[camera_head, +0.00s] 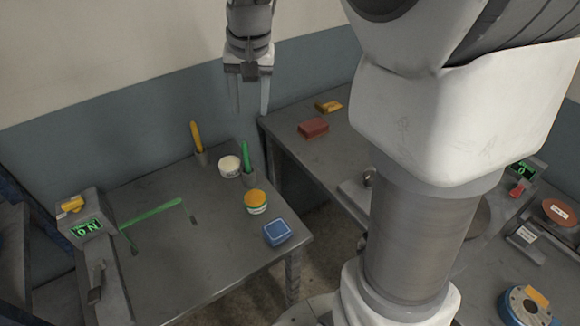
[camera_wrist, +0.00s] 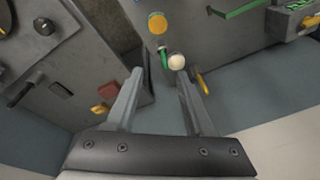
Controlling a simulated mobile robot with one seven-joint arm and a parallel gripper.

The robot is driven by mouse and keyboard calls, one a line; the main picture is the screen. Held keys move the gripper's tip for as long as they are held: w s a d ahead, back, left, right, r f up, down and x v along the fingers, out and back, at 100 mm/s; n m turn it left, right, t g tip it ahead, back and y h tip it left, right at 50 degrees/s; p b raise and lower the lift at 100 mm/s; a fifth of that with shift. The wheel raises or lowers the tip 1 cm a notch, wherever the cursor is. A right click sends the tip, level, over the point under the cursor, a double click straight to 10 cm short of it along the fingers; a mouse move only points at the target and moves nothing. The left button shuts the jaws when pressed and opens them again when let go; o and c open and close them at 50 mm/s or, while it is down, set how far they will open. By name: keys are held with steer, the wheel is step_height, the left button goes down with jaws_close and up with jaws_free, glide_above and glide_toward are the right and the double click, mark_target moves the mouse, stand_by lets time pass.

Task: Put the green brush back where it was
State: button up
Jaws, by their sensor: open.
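The green brush (camera_head: 245,156) stands upright with its handle up in a small grey holder (camera_head: 248,177) near the back right of the left table; its lower end is hidden. It also shows in the wrist view (camera_wrist: 164,58), beyond my fingertips. A yellow brush (camera_head: 196,137) stands in a similar holder (camera_head: 202,158) to its left. My gripper (camera_head: 251,110) is open and empty, pointing down high above the back edge of this table, apart from the green brush. In the wrist view my gripper (camera_wrist: 160,72) has its fingers spread with nothing between them.
A white-topped tub (camera_head: 230,165) stands close to the green brush. A yellow-lidded tub (camera_head: 256,201) and a blue box (camera_head: 277,231) are nearer the front. A green bar (camera_head: 152,212) lies left. Another table, at right, holds a red block (camera_head: 313,128) and a yellow item (camera_head: 328,106).

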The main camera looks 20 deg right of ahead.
steer(key=s+n+t, duration=0.3)
steer(key=s+n, duration=0.1)
steer(key=s, duration=1.6)
steer(key=shift+s+r, duration=0.4)
steer(key=shift+r, duration=0.05)
steer(key=shift+a, duration=0.3)
